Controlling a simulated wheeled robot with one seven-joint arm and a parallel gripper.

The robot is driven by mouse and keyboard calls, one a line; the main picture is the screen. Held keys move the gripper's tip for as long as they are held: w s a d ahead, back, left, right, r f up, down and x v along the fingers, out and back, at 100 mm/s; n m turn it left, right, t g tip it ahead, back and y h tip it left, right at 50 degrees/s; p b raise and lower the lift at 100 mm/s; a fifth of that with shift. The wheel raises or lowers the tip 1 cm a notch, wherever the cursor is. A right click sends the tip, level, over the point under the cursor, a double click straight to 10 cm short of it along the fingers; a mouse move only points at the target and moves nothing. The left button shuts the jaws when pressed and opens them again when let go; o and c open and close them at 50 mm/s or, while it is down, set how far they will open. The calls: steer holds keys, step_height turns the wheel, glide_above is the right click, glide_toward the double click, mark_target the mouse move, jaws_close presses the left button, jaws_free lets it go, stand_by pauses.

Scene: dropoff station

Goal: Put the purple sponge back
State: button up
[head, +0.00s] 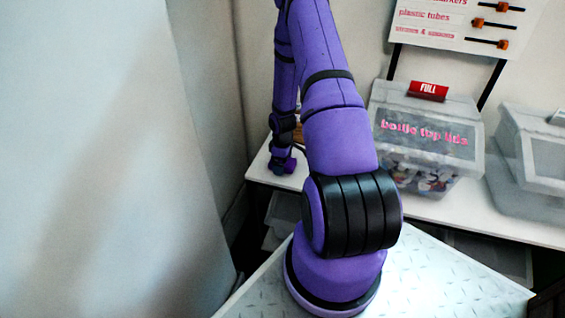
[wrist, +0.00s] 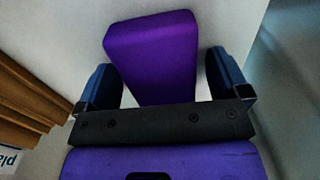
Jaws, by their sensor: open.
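The purple sponge (wrist: 155,55) is a purple block on a pale surface in the wrist view. It lies between the two dark blue fingers of my gripper (wrist: 160,62), which is open. A gap shows between the sponge and the right finger; the gap at the left finger is narrower. The sponge's near end is hidden behind the black gripper bar. In the head view, my gripper (head: 283,166) is low at the far left end of the white shelf, with a small purple patch beside it that may be the sponge.
Brown wooden slats (wrist: 28,100) stand close left of my gripper in the wrist view. On the white shelf (head: 470,221), a clear bin of bottle top lids (head: 425,150) carries a red FULL tag (head: 428,91). Another clear bin (head: 535,150) stands right. A wall is at left.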

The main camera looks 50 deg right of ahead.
steer(key=w+a+r+m+h, duration=0.1)
steer(key=a+r, duration=0.2)
steer(key=r, duration=1)
steer(key=w+a+r, duration=0.1)
steer(key=a+r, duration=0.2)
steer(key=r, duration=1)
steer(key=s+a+r+m+t+h, duration=0.1)
steer(key=s+a+r+t, duration=0.15)
steer(key=a+r, duration=1)
steer(key=s+a+r+m+t+y, duration=0.1)
steer(key=s+a+r, duration=0.5)
steer(key=s, duration=0.3)
steer(key=s+a+r+m+t+y, duration=0.1)
steer(key=s+a+r, duration=0.5)
steer(key=s, duration=0.3)
steer(key=shift+a+r+m+t, duration=0.2)
steer(key=shift+m+t, duration=0.1)
steer(key=shift+t, duration=0.05)
